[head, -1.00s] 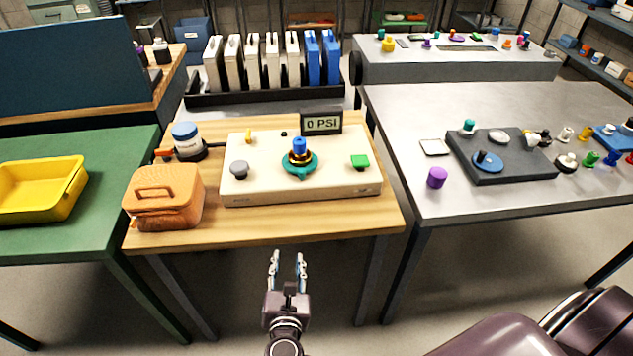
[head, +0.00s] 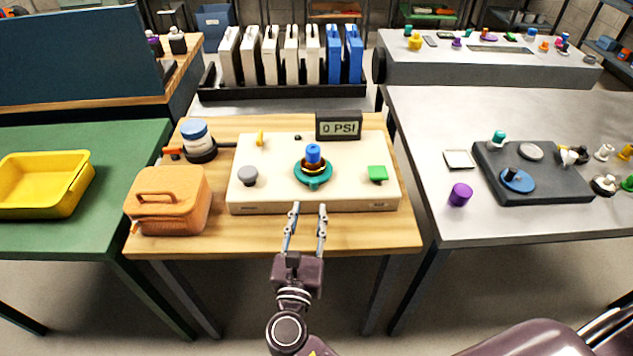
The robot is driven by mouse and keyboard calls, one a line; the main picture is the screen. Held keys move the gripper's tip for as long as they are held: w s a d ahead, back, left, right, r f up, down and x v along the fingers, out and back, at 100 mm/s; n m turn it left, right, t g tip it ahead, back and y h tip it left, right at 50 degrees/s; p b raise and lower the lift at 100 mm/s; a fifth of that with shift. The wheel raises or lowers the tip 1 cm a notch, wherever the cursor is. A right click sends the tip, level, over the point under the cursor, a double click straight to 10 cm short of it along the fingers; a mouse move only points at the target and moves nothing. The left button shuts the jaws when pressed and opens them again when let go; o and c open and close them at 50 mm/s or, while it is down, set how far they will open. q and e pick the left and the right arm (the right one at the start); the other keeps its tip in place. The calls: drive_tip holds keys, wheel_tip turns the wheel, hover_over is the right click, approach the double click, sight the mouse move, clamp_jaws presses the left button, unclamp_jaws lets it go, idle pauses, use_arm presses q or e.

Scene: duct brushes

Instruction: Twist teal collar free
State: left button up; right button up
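The teal collar (head: 325,177) is a ring around the base of a blue-topped fitting (head: 312,153) with dark and gold bands. It sits on the cream panel (head: 275,196) on the wooden table. My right gripper (head: 309,207) is open and empty, its two fingers apart and pointing at the panel's front edge. The fingertips appear just in front of the collar in the picture, not around it. My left gripper is not in view.
A blue-lidded jar (head: 196,137) is behind the case. The table's front strip is mostly clear.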

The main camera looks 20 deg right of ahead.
sight(313, 187)
drive_tip(key=p+x, duration=0.1)
drive_tip(key=x, duration=0.5)
drive_tip(key=shift+w+d+r, duration=0.1)
drive_tip(key=shift+w+d, duration=0.05)
drive_tip(key=shift+w, duration=0.15)
drive_tip(key=shift+w+d, duration=0.1)
drive_tip(key=shift+w, duration=0.1)
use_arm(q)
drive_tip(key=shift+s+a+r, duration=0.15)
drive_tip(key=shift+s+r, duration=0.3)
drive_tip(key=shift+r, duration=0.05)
use_arm(e)
clamp_jaws()
